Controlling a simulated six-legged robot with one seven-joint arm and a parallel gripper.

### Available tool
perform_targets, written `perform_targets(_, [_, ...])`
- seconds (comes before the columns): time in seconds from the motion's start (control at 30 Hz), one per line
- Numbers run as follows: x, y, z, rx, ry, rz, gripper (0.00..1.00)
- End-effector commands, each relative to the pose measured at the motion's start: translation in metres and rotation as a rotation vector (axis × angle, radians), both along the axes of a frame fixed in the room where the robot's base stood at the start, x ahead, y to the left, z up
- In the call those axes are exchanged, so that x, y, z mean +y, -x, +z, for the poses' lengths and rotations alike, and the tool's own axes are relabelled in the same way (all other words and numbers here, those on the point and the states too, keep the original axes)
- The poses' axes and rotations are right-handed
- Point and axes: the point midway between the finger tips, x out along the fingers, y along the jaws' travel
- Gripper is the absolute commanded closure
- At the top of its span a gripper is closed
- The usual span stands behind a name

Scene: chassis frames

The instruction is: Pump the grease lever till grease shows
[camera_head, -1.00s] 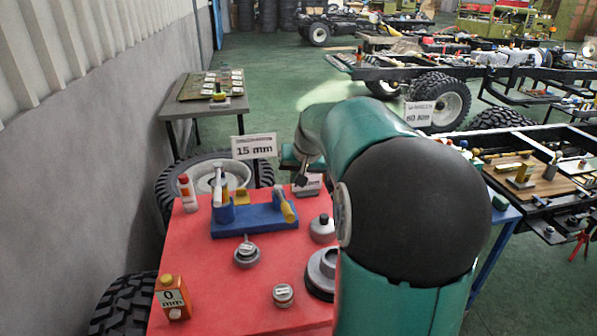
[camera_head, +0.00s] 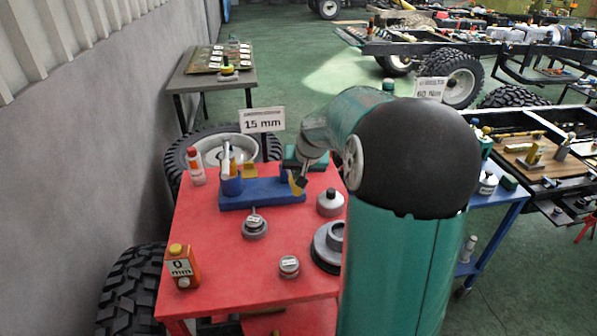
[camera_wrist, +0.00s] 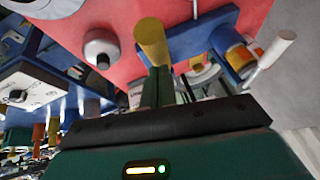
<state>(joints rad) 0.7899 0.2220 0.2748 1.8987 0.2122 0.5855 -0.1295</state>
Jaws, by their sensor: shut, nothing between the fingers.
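A blue pump block (camera_head: 262,194) with an upright blue cylinder at its left end sits on the red table. Its yellow lever (camera_head: 297,187) is at the right end, partly hidden by my gripper (camera_head: 301,178). In the wrist view the thick yellow lever end (camera_wrist: 151,40) is just beyond my shut fingers (camera_wrist: 163,85), which hold nothing. I cannot tell whether the fingers touch it. The blue cylinder (camera_wrist: 226,44) with an orange part shows at the upper right. I cannot make out any grease.
The red table (camera_head: 225,285) also holds an orange "0 mm" container (camera_head: 183,268), a white bottle (camera_head: 195,167), grey round parts (camera_head: 255,227) and a dark flanged part (camera_head: 328,248). A "15 mm" sign (camera_head: 262,120) stands behind. A grey wall is left; a chassis stands right.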

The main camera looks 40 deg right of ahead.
Motion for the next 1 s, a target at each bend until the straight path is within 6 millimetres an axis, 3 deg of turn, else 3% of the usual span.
perform_targets(0.27, [0.005, 0.009, -0.019, 0.003, -0.002, 0.0, 1.0])
perform_targets(0.7, [0.013, 0.026, -0.085, 0.005, -0.004, -0.001, 1.0])
perform_targets(1.0, [0.014, 0.028, -0.112, 0.005, -0.003, 0.001, 1.0])
